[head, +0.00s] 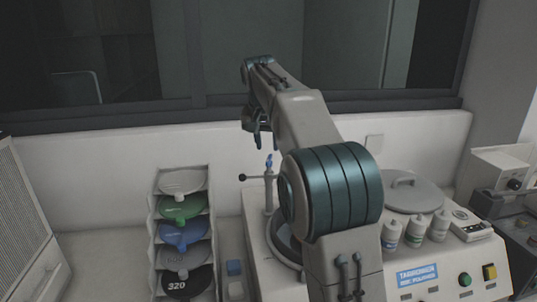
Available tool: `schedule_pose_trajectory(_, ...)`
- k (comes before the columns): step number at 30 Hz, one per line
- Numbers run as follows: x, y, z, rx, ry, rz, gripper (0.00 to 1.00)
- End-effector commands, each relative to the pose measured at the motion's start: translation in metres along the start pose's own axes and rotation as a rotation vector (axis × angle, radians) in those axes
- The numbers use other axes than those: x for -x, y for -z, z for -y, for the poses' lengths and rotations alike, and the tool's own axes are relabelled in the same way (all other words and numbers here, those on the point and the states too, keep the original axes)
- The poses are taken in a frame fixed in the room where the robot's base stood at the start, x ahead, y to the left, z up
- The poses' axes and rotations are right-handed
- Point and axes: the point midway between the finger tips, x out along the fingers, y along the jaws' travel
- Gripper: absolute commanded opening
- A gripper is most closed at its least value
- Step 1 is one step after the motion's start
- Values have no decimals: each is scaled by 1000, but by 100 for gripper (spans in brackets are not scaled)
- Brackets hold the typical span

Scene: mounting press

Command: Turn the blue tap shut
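A small blue tap (268,160) stands at the top of a pale upright post (269,190) on the benchtop machine, near the middle of the head view. A thin rod with a black knob (242,178) sticks out to the left of the post. My gripper (259,142) hangs at the end of my arm just above the blue tap and slightly left of it in the picture. A gap shows between the fingers and the tap. The fingers are small and dark, seen partly edge-on, so their opening is unclear. My arm hides part of the machine.
A rack (153,235) of coloured discs stands left of the machine. A round grey lid (412,192) and several small bottles (414,228) sit on the right. A green button (465,279) is on the front panel. A white wall (100,170) and window are behind.

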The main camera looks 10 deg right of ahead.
Motion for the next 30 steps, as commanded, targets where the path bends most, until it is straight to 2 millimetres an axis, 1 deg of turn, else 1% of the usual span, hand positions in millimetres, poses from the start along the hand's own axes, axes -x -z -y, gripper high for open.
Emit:
schedule_pose_trajectory(1,-10,0,0,0,-1,3,32)
schedule_pose_trajectory(3,-22,0,0,0,-1,3,32)
schedule_pose_trajectory(6,-34,0,0,0,-1,2,32)
schedule_pose_trajectory(9,-42,0,0,0,0,0,32)
schedule_pose_trajectory(13,-46,0,0,0,0,0,32)
schedule_pose_trajectory(20,-46,0,0,0,0,0,32)
schedule_pose_trajectory(21,-46,0,0,0,0,0,21)
schedule_pose_trajectory(23,-46,0,0,0,0,0,4)
schedule_pose_trajectory(24,-46,0,0,0,0,0,0)
schedule_pose_trajectory(30,-46,0,0,-2,-1,0,0)
